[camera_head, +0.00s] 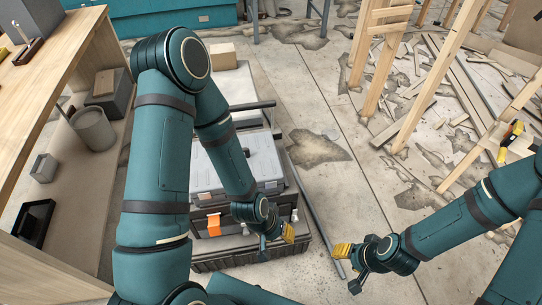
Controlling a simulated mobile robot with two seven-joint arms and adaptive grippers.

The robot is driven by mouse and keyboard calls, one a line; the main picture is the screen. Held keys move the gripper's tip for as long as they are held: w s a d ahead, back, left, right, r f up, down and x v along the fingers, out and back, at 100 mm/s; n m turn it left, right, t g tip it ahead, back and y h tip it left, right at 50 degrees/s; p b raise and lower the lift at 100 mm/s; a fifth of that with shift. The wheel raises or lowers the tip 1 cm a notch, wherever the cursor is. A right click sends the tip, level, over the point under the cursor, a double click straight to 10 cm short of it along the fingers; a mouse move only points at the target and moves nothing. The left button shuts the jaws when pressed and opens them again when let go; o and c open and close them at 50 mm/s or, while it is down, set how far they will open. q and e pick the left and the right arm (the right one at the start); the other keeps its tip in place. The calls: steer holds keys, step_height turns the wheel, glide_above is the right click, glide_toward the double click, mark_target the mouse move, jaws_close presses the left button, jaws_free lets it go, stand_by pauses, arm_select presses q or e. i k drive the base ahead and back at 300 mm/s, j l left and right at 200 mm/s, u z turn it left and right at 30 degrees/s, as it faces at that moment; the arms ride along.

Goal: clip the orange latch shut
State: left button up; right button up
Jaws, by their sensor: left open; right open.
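The orange latch (214,224) is on the front of a grey toolbox (262,160), left of my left gripper. I cannot tell from this view whether the latch is seated or hanging loose. My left gripper (277,243) is open and empty, in front of the toolbox's right part and apart from the latch. My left arm hides the toolbox's left side. My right gripper (348,266) is open and empty over bare floor, right of the toolbox.
A wooden shelf unit (88,38) stands at the left, with a grey bucket (95,128) and boxes inside. Wooden posts (425,75) and scattered planks fill the upper right. A yellow-and-black tool (511,139) is at the right. The stained concrete floor (318,190) is open between.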

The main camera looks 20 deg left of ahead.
mark_target(213, 227)
steer(key=l+u, duration=0.15)
steer(key=u, duration=0.75)
steer(key=l+u, duration=0.45)
steer(key=k+l+u, duration=0.2)
steer(key=l+u, duration=0.25)
steer(key=k+l+u, duration=0.15)
steer(key=k+l, duration=0.2)
steer(key=l, duration=0.2)
steer(key=k+l+u, duration=0.1)
steer(key=k+l, duration=0.3)
steer(key=l, duration=0.15)
steer(key=i+j+z, duration=0.1)
steer(key=i+z, duration=0.15)
steer(key=i, duration=0.7)
